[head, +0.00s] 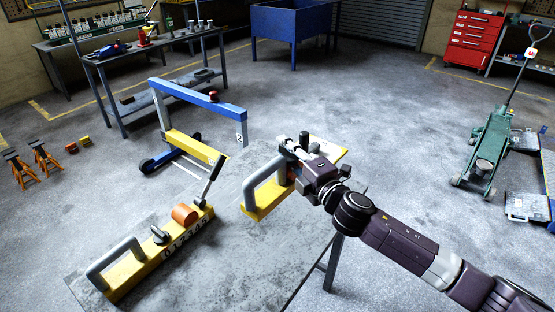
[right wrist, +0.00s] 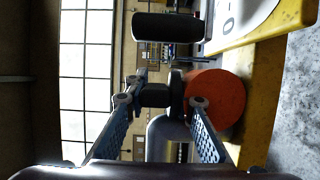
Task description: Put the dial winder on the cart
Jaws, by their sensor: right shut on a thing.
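My right gripper (head: 292,152) is shut on a dark part of a yellow device with a grey loop handle, which I take to be the dial winder (head: 262,211). The right wrist view shows the gripper's fingers (right wrist: 160,102) around a dark stem, beside an orange disc and a white plate on yellow. I cannot tell whether the device rests on the grey tabletop or is just above it. A wheeled blue and yellow frame, possibly the cart (head: 200,92), stands on the floor behind. My left gripper is not in view.
A second yellow device (head: 133,273) with a handle, orange roller, lever and numbers lies on the grey tabletop (head: 225,262). Orange stands (head: 45,160) are on the floor at left. A green trolley jack (head: 490,145) stands at right. The middle floor is clear.

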